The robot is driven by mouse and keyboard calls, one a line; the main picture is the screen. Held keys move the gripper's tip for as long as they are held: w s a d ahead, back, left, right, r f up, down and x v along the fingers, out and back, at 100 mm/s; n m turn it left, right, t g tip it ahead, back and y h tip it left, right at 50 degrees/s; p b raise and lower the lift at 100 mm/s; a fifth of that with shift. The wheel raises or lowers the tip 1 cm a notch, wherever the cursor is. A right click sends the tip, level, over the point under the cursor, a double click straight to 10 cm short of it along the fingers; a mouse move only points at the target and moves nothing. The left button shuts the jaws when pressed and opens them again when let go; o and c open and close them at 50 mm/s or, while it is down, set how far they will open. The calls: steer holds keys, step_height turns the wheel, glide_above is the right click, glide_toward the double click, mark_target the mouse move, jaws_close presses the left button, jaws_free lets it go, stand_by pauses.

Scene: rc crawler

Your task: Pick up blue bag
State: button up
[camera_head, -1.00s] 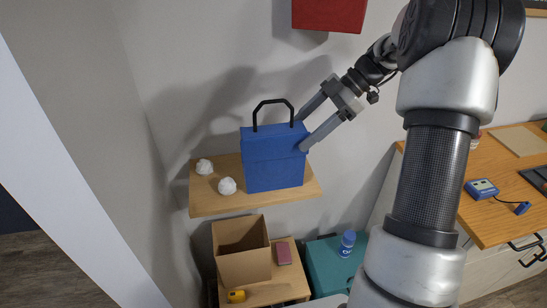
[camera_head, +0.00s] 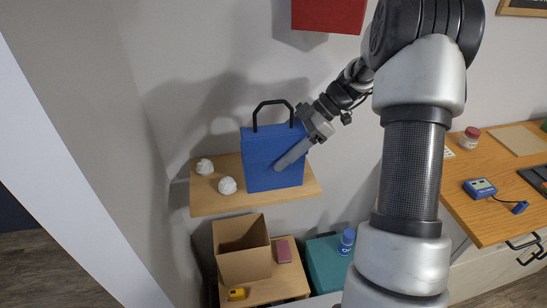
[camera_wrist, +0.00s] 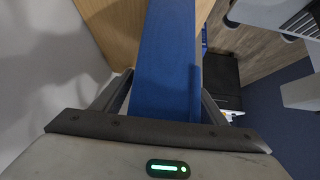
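The blue bag (camera_head: 262,165) is a boxy bag with a black loop handle (camera_head: 272,107). It stands upright on a wooden wall shelf (camera_head: 210,204). My gripper (camera_head: 285,145) reaches in from the right, with one finger along the bag's front face and the other hidden behind it. In the wrist view the blue bag (camera_wrist: 165,65) fills the space between the spread fingers of my gripper (camera_wrist: 165,98). The fingers straddle the bag; a gap seems to show beside the left finger, and firm contact is not clear.
Two white crumpled balls (camera_head: 205,167) (camera_head: 227,185) lie on the shelf left of the bag. A red box (camera_head: 328,14) is above. Below are an open cardboard box (camera_head: 243,266), a teal box (camera_head: 325,262) and a blue bottle (camera_head: 346,241). A wooden desk (camera_head: 490,215) is at right.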

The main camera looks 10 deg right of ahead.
steer(key=c, duration=1.3)
steer(key=shift+r, duration=0.1)
